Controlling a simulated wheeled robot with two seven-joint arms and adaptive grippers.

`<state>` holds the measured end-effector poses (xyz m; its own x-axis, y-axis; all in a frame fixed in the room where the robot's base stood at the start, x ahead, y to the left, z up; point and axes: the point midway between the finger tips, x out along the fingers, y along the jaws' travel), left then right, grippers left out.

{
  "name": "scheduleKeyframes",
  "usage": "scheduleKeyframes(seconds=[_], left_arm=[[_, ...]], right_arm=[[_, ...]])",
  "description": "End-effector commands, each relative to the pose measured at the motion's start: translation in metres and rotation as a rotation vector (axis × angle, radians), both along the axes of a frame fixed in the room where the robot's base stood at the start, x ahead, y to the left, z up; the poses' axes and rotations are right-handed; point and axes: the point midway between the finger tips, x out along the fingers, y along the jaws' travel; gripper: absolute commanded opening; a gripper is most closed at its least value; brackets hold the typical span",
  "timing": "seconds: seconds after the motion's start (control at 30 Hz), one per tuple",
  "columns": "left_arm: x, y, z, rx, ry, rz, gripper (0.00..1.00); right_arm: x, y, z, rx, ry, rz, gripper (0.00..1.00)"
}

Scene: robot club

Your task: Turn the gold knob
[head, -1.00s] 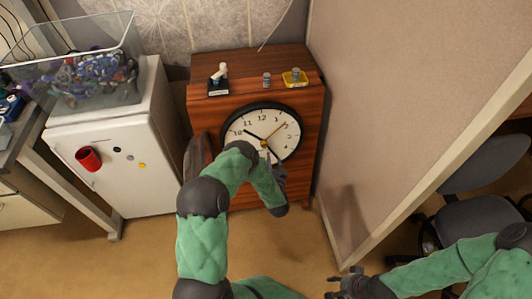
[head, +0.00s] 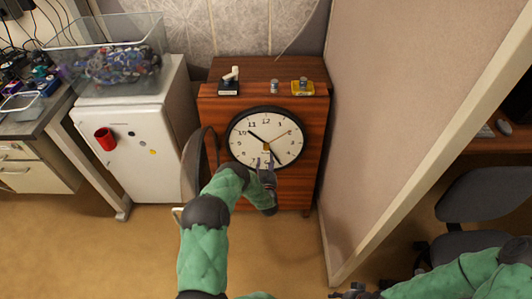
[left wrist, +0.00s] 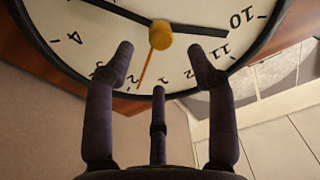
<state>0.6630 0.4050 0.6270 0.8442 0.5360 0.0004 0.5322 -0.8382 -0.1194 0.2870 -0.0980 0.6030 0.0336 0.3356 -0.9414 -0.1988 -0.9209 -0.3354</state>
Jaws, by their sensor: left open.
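The gold knob (left wrist: 161,34) sits at the centre of a white clock face (head: 245,140) with a black rim, where the hands meet. The wrist view shows the face upside down. In the head view the knob is tiny and hard to make out. My left gripper (left wrist: 159,62) is open in front of the face, its fingers pointing at it. The knob lies beyond and between the two outer fingertips, with nothing gripped. The left gripper also shows in the head view (head: 266,162) over the clock's lower middle. My right gripper (head: 350,292) is partly cut off at the bottom edge.
The clock is set in a wooden cabinet (head: 307,187) with small objects on top. A round door (head: 192,160) stands open at its left.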

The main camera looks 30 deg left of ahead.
Motion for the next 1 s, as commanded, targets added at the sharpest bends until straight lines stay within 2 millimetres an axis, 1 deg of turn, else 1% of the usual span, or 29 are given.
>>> scheduleKeyframes(seconds=[0.03, 0.2, 0.4, 0.6, 0.87, 0.9, 0.97, 1.0], left_arm=[[0.008, 0.005, -0.003, 0.001, -0.002, 0.001, 0.56], [0.034, 0.021, -0.003, 0.002, -0.001, 0.001, 0.56], [0.055, 0.035, -0.002, 0.001, 0.0, 0.001, 0.56], [0.063, 0.04, -0.001, 0.0, 0.001, 0.0, 0.56], [0.064, 0.04, 0.0, 0.001, 0.002, 0.0, 0.56], [0.064, 0.04, 0.0, 0.001, 0.002, 0.0, 0.45], [0.064, 0.04, 0.0, 0.001, 0.002, 0.0, 0.28], [0.064, 0.04, 0.0, 0.001, 0.002, 0.0, 0.17]], right_arm=[[0.0, 0.0, -0.007, 0.0, 0.0, 0.0, 0.46], [0.0, 0.0, -0.018, 0.0, 0.0, 0.0, 0.46], [0.0, 0.0, -0.026, 0.0, 0.0, 0.0, 0.46], [0.0, 0.0, -0.029, 0.0, 0.0, 0.0, 0.46], [0.0, 0.0, -0.029, 0.0, 0.0, 0.0, 0.46], [0.0, 0.0, -0.029, 0.0, 0.0, 0.0, 0.46], [0.0, 0.0, -0.029, 0.0, 0.0, 0.0, 0.46], [0.0, 0.0, -0.029, 0.0, 0.0, 0.0, 0.46]])
